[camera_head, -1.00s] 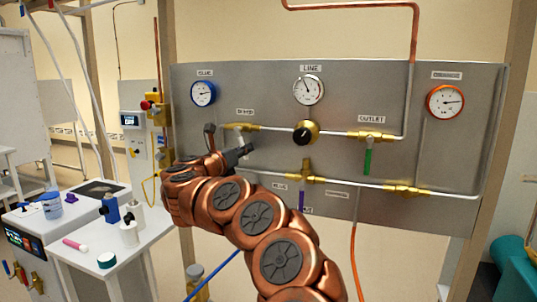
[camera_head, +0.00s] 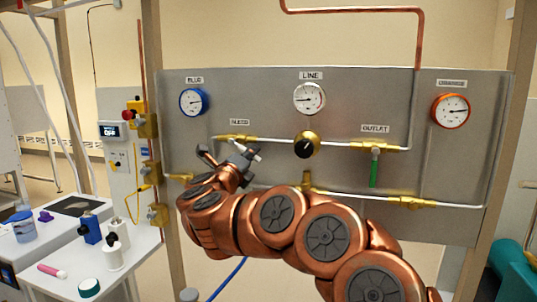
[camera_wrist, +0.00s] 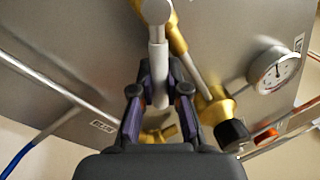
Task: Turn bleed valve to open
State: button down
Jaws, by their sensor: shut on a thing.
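The brass bleed valve (camera_head: 236,137) sits on the grey panel, under the label BLEED (camera_head: 239,122). My gripper (camera_head: 245,157) is just below it, in front of the panel. In the wrist view, the fingers of my gripper (camera_wrist: 160,98) are closed on a light grey lever (camera_wrist: 158,72). The lever reaches from a rounded grey hub (camera_wrist: 157,11) at the top down between the fingers. Brass pipework shows beside the hub. In the head view the gripper partly hides the lever, so its exact angle is hard to tell there.
A black-faced brass knob (camera_head: 307,144) sits right of the gripper, and a green outlet handle (camera_head: 374,168) farther right. Blue (camera_head: 193,101), LINE (camera_head: 309,98) and orange (camera_head: 451,110) gauges sit above. My arm covers the lower panel. A bench (camera_head: 65,255) stands at left.

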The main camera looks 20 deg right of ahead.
jog(key=shift+r, duration=0.15)
dwell(0.3)
jog(key=c, duration=1.2)
grip_release()
jog(key=shift+o, duration=0.2)
jog(key=shift+s, duration=0.1)
jog(key=v, duration=1.2)
